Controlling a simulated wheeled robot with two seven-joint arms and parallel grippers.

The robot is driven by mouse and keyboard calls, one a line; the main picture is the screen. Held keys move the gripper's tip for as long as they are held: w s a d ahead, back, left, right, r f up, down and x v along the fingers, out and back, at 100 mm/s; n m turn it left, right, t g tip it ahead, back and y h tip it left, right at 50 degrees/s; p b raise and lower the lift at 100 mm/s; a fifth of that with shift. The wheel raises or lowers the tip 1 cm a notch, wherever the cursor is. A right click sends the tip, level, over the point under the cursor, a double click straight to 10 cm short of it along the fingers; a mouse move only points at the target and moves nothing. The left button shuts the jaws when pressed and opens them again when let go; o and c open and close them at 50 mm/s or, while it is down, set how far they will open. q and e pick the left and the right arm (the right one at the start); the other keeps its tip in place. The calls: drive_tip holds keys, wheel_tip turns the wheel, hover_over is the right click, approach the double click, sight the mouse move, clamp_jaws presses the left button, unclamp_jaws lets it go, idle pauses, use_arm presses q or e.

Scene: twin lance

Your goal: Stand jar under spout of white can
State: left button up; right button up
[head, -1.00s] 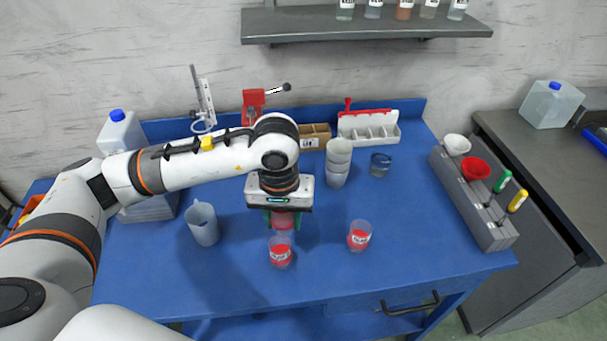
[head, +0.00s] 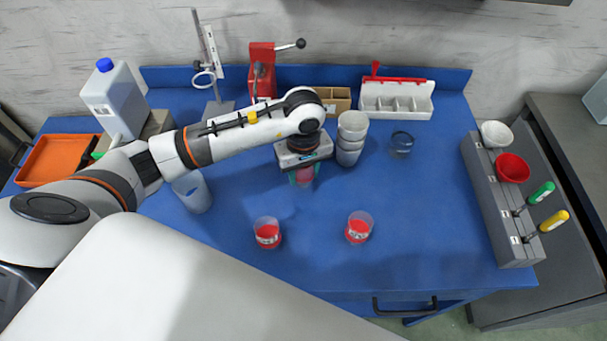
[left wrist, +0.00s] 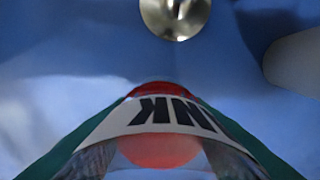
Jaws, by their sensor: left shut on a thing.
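The white can (head: 120,98) with a blue cap stands at the left back on a grey block; a green part shows at its lower front, and my arm hides any spout. My left gripper (head: 304,178) is shut on a clear jar (head: 305,175) with red inside, and its green fingers lie on either side. In the left wrist view the jar (left wrist: 160,120) shows a white label reading "INK" upside down. The gripper is over the table's middle, right of the can and beside the stacked cups. My right gripper is not in view.
Two similar jars with red stand in front, a left one (head: 267,233) and a right one (head: 359,228). Stacked white cups (head: 351,140) stand right of the gripper. A mug (head: 193,192), a ring stand (head: 213,75) and a red press (head: 262,70) are nearby.

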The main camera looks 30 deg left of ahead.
sight(303, 180)
use_arm(q)
drive_tip(key=shift+f, duration=1.55)
drive_tip(key=o, duration=0.9)
drive_tip(key=shift+o, duration=0.2)
drive_tip(key=shift+r, duration=0.15)
